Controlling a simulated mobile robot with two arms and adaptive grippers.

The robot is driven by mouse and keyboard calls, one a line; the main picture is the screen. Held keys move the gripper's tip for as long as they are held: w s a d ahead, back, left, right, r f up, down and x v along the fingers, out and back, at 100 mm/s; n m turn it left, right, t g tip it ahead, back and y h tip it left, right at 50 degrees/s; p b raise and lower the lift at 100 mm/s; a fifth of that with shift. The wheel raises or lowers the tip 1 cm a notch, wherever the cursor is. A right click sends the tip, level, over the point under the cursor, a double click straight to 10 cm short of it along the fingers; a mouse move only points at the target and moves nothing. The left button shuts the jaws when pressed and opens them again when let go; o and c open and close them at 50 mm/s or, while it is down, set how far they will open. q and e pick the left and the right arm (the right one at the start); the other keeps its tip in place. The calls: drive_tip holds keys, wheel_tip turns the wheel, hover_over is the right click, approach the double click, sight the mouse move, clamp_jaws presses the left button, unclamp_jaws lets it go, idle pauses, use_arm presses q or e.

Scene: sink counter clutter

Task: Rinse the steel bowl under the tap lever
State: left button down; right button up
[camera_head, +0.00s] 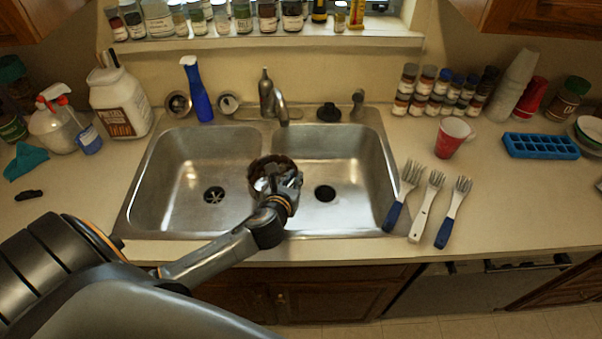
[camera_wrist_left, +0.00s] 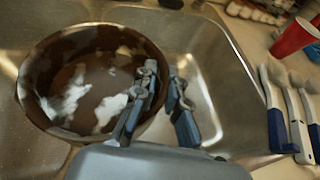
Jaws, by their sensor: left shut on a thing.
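The steel bowl (camera_head: 256,172) shows brown with pale, shiny patches inside. It is over the divider between the two sink basins, in front of the tap. My left gripper (camera_head: 288,181) is shut on the bowl's right rim and hides part of it. In the left wrist view the bowl (camera_wrist_left: 85,85) fills the left, with one finger inside the rim and one outside; the gripper (camera_wrist_left: 168,98) is at its right side. The tap (camera_head: 268,95) with its lever on top (camera_head: 265,73) stands behind the sink. No water stream is visible. My right gripper is not in view.
The double sink (camera_head: 180,180) has an empty left basin and a mostly clear right basin. Several forks (camera_head: 431,200) lie on the right counter, near a red cup (camera_head: 452,136) and a blue ice tray (camera_head: 540,146).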

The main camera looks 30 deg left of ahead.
use_arm(q)
drive_tip(key=shift+w+a+f+b, duration=0.3)
drive_tip(key=shift+w+a+b, duration=0.15)
drive_tip(key=shift+w+a, duration=0.1)
drive_tip(key=w+r+b+x, duration=0.1)
drive_tip(key=b+x, duration=0.6)
drive_tip(key=x, duration=0.7)
drive_tip(key=shift+a+r, duration=0.35)
drive_tip(key=shift+r, duration=0.35)
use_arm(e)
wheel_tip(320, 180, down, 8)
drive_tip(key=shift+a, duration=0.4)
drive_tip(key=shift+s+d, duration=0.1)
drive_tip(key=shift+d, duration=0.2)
